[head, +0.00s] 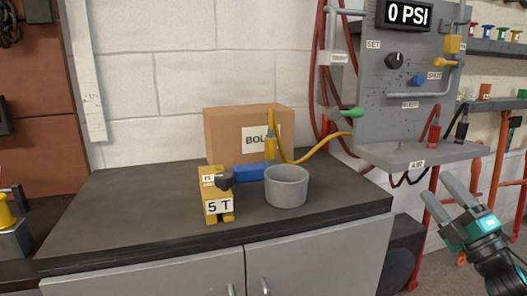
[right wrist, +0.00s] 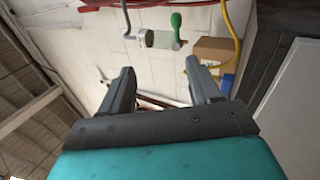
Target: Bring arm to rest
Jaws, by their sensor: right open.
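My right gripper (head: 460,204) is at the right of the head view, held in the air to the right of the bench (head: 130,205) and below the grey panel's shelf. Its two fingers are apart and nothing is between them. In the right wrist view the same gripper (right wrist: 162,85) points toward the white wall, open and empty. My left arm and gripper are not in view.
On the bench stand a yellow 5 T jack (head: 216,196), a grey cup (head: 287,187) and a cardboard box (head: 228,130). The panel (head: 405,110) reads 0 PSI. Red frame posts (head: 425,225) stand near my right gripper. Hoses hang beside the panel.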

